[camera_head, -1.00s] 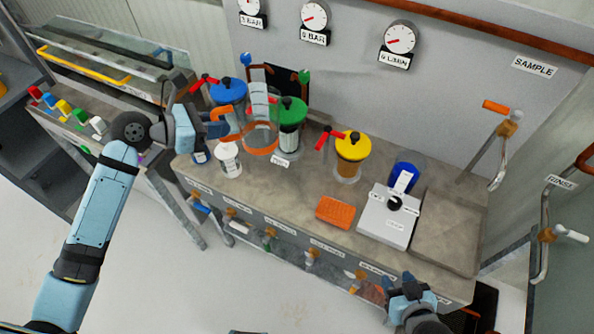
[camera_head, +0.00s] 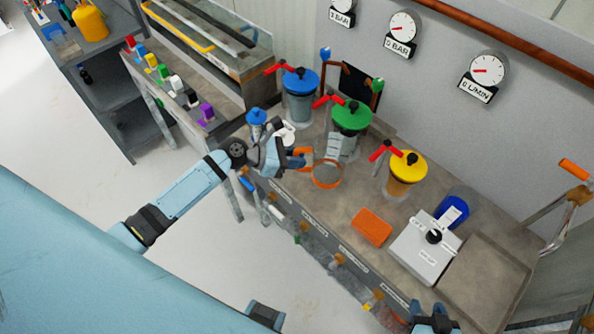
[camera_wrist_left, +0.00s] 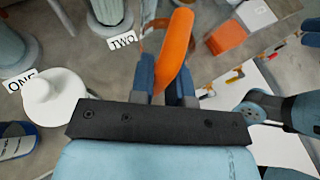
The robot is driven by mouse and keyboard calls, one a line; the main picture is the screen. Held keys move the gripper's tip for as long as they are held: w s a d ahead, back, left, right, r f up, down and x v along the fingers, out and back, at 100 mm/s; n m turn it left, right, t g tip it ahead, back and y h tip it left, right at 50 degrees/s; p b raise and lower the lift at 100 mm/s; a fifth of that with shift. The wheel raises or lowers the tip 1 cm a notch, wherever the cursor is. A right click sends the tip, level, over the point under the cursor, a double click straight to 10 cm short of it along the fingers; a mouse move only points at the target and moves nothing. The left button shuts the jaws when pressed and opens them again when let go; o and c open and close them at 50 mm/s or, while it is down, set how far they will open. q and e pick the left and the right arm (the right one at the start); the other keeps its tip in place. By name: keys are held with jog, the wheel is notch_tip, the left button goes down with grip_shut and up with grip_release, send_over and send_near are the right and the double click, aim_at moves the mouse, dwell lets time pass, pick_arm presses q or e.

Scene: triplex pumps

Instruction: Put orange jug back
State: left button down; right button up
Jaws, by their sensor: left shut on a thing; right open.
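The orange jug (camera_head: 327,176) is a clear vessel with an orange ring and handle, in front of the green-lidded pump (camera_head: 351,117). My left gripper (camera_head: 299,160) is shut on its handle. In the left wrist view the orange handle (camera_wrist_left: 176,48) stands between the two dark blue fingers (camera_wrist_left: 163,78). The jug's clear body is hard to make out, and I cannot tell whether it touches the bench. My right gripper (camera_head: 436,318) is open and empty at the bottom edge, near the bench front.
Blue-lidded (camera_head: 300,85) and yellow-lidded (camera_head: 405,165) pumps flank the green one. A white-lidded container (camera_head: 285,132) is close behind my left gripper. An orange block (camera_head: 371,227) and grey control box (camera_head: 426,247) are to the right. A yellow jug (camera_head: 90,22) stands on the left shelf.

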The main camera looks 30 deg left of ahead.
aim_at(296, 171)
pick_arm(q)
notch_tip(296, 171, down, 5)
jog(key=shift+f+b, duration=0.1)
jog(key=shift+b, duration=0.2)
jog(key=shift+f, duration=0.2)
jog(key=shift+f, duration=0.1)
jog(key=c, duration=1.1)
grip_release()
